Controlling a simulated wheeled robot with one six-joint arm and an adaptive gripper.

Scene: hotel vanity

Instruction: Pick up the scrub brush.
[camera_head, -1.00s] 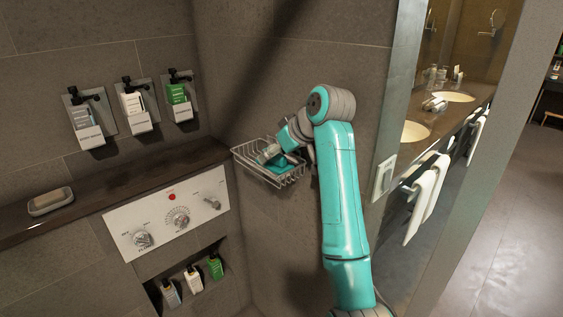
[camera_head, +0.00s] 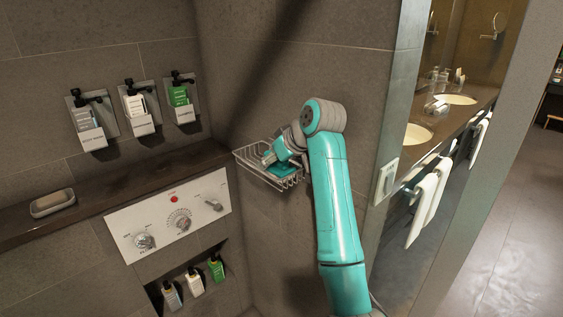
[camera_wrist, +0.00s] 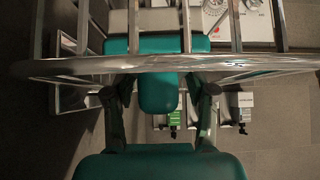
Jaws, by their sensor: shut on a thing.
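The scrub brush, a teal block, is at the wire basket on the wall; in the head view a teal patch (camera_head: 284,172) shows at the basket, partly covered by my gripper (camera_head: 272,161). In the wrist view the teal block (camera_wrist: 160,44) shows behind the basket wires, with a narrower teal part (camera_wrist: 158,93) in front of it. My gripper (camera_wrist: 160,82) has a dark finger on each side and is shut on the brush. The basket rim hides the fingertips. I cannot tell whether the brush is clear of the basket floor.
The wire basket (camera_head: 247,159) surrounds the gripper area, and its rim (camera_wrist: 260,66) crosses the wrist view. A ledge (camera_head: 120,192) with a soap dish (camera_head: 52,203) is at left. A control panel (camera_head: 120,228) and bottle niche lie below. A wall edge and mirror stand at right.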

